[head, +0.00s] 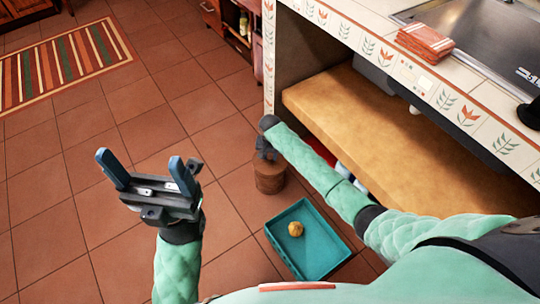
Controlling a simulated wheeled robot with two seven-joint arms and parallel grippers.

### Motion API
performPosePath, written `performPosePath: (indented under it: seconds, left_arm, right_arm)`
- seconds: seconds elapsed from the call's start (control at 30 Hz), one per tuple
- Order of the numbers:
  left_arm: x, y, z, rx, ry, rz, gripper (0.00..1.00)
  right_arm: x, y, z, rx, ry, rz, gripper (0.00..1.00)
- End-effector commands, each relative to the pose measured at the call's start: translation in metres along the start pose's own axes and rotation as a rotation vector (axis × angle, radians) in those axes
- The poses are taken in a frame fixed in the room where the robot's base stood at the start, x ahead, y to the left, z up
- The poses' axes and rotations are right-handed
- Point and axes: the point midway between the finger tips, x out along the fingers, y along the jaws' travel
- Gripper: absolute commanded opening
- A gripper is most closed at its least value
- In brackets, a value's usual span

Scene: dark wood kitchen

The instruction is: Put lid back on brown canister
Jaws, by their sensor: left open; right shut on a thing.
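The brown canister (270,180) stands on the tiled floor, left of the low wooden shelf. My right gripper (266,156) points down at its top and covers part of it. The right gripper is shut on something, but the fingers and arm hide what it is. I cannot make out the lid apart from the canister and the gripper. My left gripper (146,168) is open and empty, raised over the floor to the left of the canister.
A teal tray (283,262) with a round tan item (295,229) lies on the floor below the canister. The wooden shelf (390,140) and tiled counter (440,95) are on the right. A striped rug (62,65) lies far left. The floor between is clear.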

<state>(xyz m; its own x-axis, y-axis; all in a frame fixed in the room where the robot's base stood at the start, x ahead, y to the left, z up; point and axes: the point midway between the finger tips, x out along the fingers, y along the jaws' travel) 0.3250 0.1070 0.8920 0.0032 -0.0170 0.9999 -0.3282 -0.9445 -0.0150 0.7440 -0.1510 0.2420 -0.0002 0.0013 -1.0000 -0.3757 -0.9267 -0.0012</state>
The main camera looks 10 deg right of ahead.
Motion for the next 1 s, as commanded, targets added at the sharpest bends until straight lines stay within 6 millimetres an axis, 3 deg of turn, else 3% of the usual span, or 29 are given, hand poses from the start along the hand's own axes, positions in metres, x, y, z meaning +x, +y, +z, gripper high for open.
performPosePath:
  seconds: [1.0]
  left_arm:
    - [0.013,0.0,0.0,0.0,0.0,0.0,0.79]
  right_arm:
    - [0.0,0.0,0.0,0.0,0.0,0.0,0.06]
